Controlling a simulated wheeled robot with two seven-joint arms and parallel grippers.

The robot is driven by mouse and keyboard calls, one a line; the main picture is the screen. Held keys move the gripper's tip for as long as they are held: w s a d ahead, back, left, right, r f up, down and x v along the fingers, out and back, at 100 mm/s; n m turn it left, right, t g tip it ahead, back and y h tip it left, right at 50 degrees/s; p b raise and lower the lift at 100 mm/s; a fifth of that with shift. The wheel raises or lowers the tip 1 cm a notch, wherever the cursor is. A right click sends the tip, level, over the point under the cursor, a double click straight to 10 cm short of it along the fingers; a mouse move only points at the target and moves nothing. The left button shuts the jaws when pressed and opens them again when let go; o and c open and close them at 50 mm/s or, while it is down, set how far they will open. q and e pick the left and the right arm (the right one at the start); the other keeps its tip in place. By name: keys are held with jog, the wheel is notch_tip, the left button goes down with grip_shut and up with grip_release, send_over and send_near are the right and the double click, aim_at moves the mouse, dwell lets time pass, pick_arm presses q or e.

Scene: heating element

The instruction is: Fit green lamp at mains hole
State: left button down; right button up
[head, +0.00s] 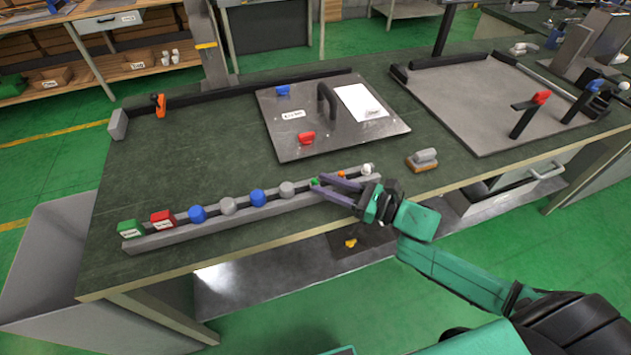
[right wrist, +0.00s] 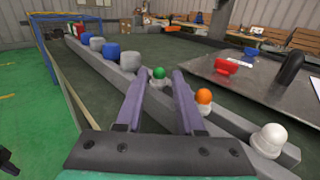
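The green lamp (head: 315,182) sits in the long grey rail near the front edge of the bench. In the right wrist view the green lamp (right wrist: 158,73) stands upright on a pale base. My right gripper (head: 322,184) reaches it from the right. Its two purple fingers (right wrist: 157,82) are apart, with the lamp showing between their tips and a gap on each side. The grey panel plate (head: 290,146) lies behind the rail, with a blue part (head: 283,90), a red part (head: 307,138) and a black handle (head: 327,100). I cannot make out the mains hole. My left gripper is not in view.
The rail (head: 190,238) also holds an orange lamp (right wrist: 204,96), a white lamp (right wrist: 272,134), blue and grey knobs, and red (head: 162,218) and green (head: 130,229) blocks. A grey-and-brown block (head: 424,160) lies right of the panel. The bench's left side is mostly clear.

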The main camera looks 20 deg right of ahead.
jog(key=shift+w+a, duration=0.2)
jog(key=shift+a, duration=0.1)
jog(key=shift+d, duration=0.1)
grip_shut()
